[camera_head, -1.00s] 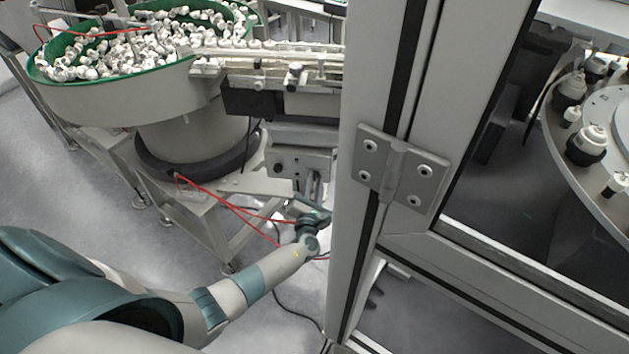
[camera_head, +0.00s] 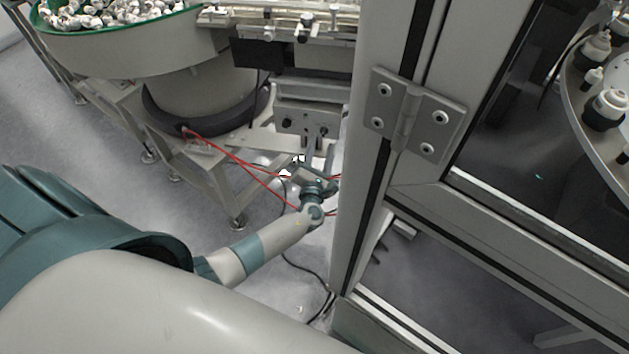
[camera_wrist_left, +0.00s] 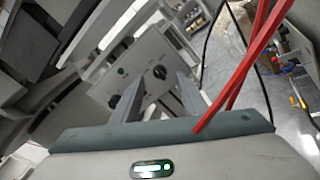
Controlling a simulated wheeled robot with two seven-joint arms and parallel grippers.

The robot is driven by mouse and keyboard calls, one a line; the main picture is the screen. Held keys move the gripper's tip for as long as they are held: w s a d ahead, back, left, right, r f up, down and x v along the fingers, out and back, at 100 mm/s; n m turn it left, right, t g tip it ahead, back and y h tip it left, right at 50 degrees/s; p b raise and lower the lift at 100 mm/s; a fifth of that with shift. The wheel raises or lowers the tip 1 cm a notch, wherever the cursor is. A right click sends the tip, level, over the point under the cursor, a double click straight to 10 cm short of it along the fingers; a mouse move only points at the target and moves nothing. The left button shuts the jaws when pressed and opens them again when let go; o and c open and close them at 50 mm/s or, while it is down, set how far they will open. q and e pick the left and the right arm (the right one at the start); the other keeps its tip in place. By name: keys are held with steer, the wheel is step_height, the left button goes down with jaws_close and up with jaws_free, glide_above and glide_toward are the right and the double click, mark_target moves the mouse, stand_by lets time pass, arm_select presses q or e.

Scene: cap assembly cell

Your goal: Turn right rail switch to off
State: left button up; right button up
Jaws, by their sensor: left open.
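The grey control box (camera_head: 300,108) sits under the feeder rail, left of the cabinet post. Its front panel (camera_wrist_left: 140,62) fills the middle of the left wrist view, with a small green light and two dark knobs. The right knob (camera_wrist_left: 160,72) appears between my finger tips; the left knob (camera_wrist_left: 114,102) is beside the left finger. Which way the knobs point is too small to tell. My left gripper (camera_head: 316,143) is open in front of the box's lower right part; its fingers (camera_wrist_left: 160,82) reach toward the panel. Contact cannot be told. My right gripper is not in view.
Red cables (camera_head: 240,168) run close to my left wrist and cross the wrist view (camera_wrist_left: 240,70). The cabinet post (camera_head: 360,190) stands just right of my gripper. The bowl feeder (camera_head: 130,50) with white caps is at upper left. Open floor lies below.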

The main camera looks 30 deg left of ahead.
arm_select(q)
steer(key=b+v, duration=0.1)
steer(key=v, duration=1.2)
steer(key=shift+b, duration=0.35)
steer(key=shift+s, duration=0.15)
steer(key=s+a+f+n+g+h, duration=0.1)
steer(key=s+f+n+g, duration=0.6)
steer(key=f, duration=0.9)
steer(key=s+a+f+n+g+h, duration=0.1)
steer(key=s+f+n+g+h, duration=0.15)
steer(key=s+f+n, duration=0.95)
steer(key=s+d+f+n+g+h, duration=0.1)
steer(key=s+f+n+g, duration=0.1)
steer(key=s+f+n, duration=0.3)
steer(key=s+d+f+n+g, duration=0.1)
steer(key=s+f+n, duration=0.5)
steer(key=s, duration=0.7)
steer(key=s+d+f+n+g+h, duration=0.1)
steer(key=s+f+n+g, duration=0.2)
steer(key=s+f+n, duration=0.3)
steer(key=s, duration=0.3)
steer(key=shift+s+d+h, duration=0.3)
steer(key=shift+d+h, duration=0.05)
steer(key=shift+g, duration=0.25)
